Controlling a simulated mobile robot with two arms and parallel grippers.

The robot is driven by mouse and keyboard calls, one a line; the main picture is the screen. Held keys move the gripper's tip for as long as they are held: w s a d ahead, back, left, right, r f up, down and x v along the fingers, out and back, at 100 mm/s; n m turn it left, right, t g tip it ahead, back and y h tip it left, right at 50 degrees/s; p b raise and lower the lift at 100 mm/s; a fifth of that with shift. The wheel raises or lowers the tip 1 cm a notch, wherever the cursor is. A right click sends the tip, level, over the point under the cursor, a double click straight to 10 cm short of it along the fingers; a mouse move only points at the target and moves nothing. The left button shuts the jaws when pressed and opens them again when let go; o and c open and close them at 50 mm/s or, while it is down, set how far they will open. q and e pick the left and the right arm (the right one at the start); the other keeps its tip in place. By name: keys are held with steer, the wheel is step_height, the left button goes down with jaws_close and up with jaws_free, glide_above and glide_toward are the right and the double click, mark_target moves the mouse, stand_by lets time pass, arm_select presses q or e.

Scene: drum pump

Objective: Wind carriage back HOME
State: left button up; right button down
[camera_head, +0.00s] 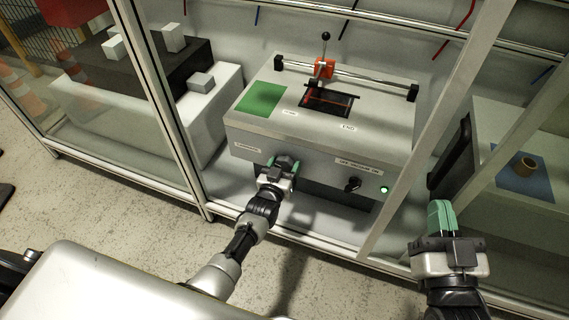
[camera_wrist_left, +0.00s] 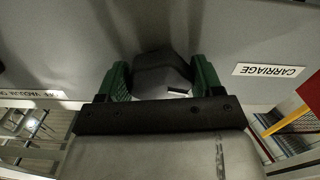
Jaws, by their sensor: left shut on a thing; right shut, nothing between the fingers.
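The orange carriage (camera_head: 324,68), with a black ball-topped lever, sits on the silver rail (camera_head: 365,78), about a third of the way from its left end block. On the machine top (camera_head: 385,125), a small blurred label (camera_head: 289,113) is at left and the END label (camera_head: 348,127) at right. My left gripper (camera_head: 284,162) is shut on a dark knob (camera_wrist_left: 163,72) on the front panel; its green fingers are on either side of it. The CARRIAGE label (camera_wrist_left: 268,71) is beside the knob. My right gripper (camera_head: 440,212) is shut and empty, in front of the cabinet's right part.
A second black knob (camera_head: 352,185) and a lit green lamp (camera_head: 384,190) are at the panel's right. A green patch (camera_head: 262,97) and a black-framed opening (camera_head: 330,100) lie on the machine top. Cabinet frame posts (camera_head: 440,120) stand near both arms.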

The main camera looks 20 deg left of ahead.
arm_select(q)
steer(key=shift+n, duration=1.9)
steer(key=shift+d+f+n, duration=0.1)
steer(key=shift+n, duration=2.9)
steer(key=shift+n+b, duration=0.5)
steer(key=shift+n, duration=1.1)
arm_select(e)
steer(key=shift+s+a+r+t+y, duration=0.1)
steer(key=shift+s+r+t+y, duration=0.15)
steer(key=shift+r+t, duration=0.3)
steer(key=shift+s+a+r+t+y, duration=0.1)
steer(key=shift+r+t+y, duration=0.15)
steer(key=shift+r+t, duration=0.3)
steer(key=shift+r, duration=0.1)
arm_select(q)
steer(key=o, duration=0.9)
